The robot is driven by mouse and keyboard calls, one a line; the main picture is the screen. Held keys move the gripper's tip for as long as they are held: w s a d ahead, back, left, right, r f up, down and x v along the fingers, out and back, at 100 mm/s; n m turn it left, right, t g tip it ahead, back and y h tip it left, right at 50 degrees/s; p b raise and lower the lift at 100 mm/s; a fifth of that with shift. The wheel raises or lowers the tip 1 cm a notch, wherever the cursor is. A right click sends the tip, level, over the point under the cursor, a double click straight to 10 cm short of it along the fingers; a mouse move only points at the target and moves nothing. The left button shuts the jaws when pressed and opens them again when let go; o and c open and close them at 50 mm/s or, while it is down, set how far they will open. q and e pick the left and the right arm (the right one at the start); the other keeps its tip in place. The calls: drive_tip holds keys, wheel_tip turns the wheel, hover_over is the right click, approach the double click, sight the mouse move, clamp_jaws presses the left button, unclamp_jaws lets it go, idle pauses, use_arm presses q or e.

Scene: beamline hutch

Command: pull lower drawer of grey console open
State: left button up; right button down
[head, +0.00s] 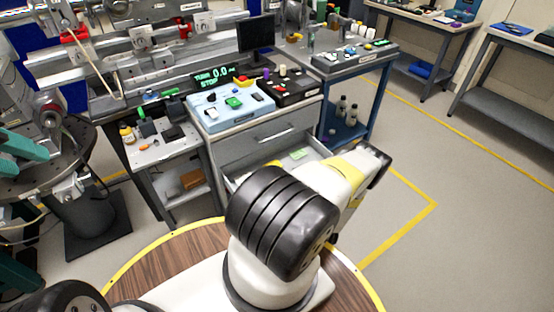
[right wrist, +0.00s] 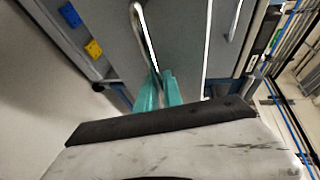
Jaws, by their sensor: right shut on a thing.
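The grey console (head: 224,150) stands at the centre of the head view. Its upper drawer (head: 260,142) is closed. Below it, the lower drawer (head: 313,147) stands partly out, and its inside shows a small green item (head: 298,154). My right arm covers much of the drawer. In the right wrist view, the teal fingers of my right gripper (right wrist: 158,88) are shut on the bar handle (right wrist: 143,30) of the lower drawer. The upper handle (right wrist: 234,20) is apart from them.
A control box (head: 230,115) and a dark keypad box (head: 290,92) sit on the console top. A small side table (head: 155,153) is left of it; a blue cart (head: 330,125) stands behind right. Floor at the right (head: 470,200) is clear.

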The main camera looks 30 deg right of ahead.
drive_tip(key=shift+s, duration=0.95)
drive_tip(key=c, duration=1.8)
unclamp_jaws()
drive_tip(key=v, duration=0.8)
drive_tip(key=shift+f, duration=0.1)
